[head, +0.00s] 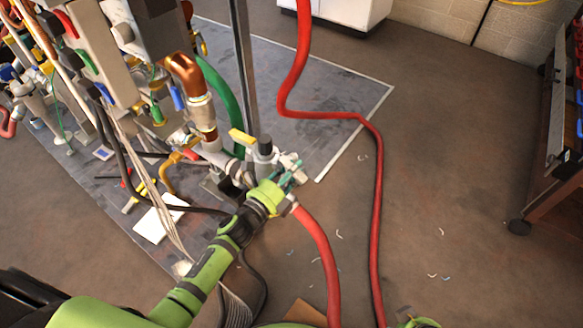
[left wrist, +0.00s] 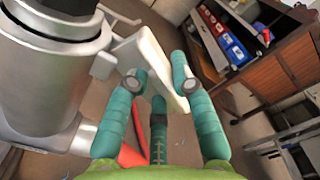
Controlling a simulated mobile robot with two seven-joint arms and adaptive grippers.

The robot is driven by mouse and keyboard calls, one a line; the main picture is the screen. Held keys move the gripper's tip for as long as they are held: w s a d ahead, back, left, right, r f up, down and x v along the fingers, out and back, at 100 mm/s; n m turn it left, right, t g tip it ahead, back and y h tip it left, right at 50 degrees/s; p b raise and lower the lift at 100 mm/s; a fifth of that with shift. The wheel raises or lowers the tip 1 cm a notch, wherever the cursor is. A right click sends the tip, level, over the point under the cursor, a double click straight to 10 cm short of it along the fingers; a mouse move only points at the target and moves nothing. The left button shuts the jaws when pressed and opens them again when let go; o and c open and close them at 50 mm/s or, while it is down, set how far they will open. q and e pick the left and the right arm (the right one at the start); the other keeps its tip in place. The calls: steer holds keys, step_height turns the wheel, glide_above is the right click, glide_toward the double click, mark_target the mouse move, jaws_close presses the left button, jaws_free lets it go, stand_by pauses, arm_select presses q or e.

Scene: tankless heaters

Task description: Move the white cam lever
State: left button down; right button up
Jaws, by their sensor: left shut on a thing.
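The white cam lever (left wrist: 163,68) is a pale flat bar in the left wrist view. It runs from the large silver coupling (left wrist: 50,75) down between my teal fingers. In the head view the grey and silver fitting (head: 265,158) stands by the metal post, and the lever is too small there to make out clearly. My left gripper (head: 290,176) reaches in from the lower left to the right side of this fitting. In the left wrist view its fingers (left wrist: 160,85) are on either side of the lever, shut on it.
A red hose (head: 325,255) hangs below the fitting, and another (head: 377,200) runs along the floor to the right. Pipes and coloured valves (head: 165,90) crowd the left. A dark wheeled cart (head: 555,150) stands at the right edge. Open floor (head: 450,180) lies between.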

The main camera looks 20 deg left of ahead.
arm_select(q)
steer(key=r+n+p, duration=0.1)
steer(key=n, duration=0.2)
steer(key=shift+a+r+p, duration=0.1)
steer(key=shift+r+p, duration=0.1)
steer(key=shift+p, duration=0.15)
steer(key=shift+w+r+n+p, duration=0.15)
steer(key=shift+n+p, duration=0.2)
steer(key=shift+n, duration=0.35)
arm_select(e)
step_height(320, 180, down, 7)
steer(key=s, duration=0.1)
steer(key=shift+g, duration=0.3)
steer(key=shift+s, duration=0.1)
arm_select(q)
steer(key=shift+a, duration=0.1)
steer(key=c, duration=1.3)
jaws_free()
steer(key=v, duration=1.2)
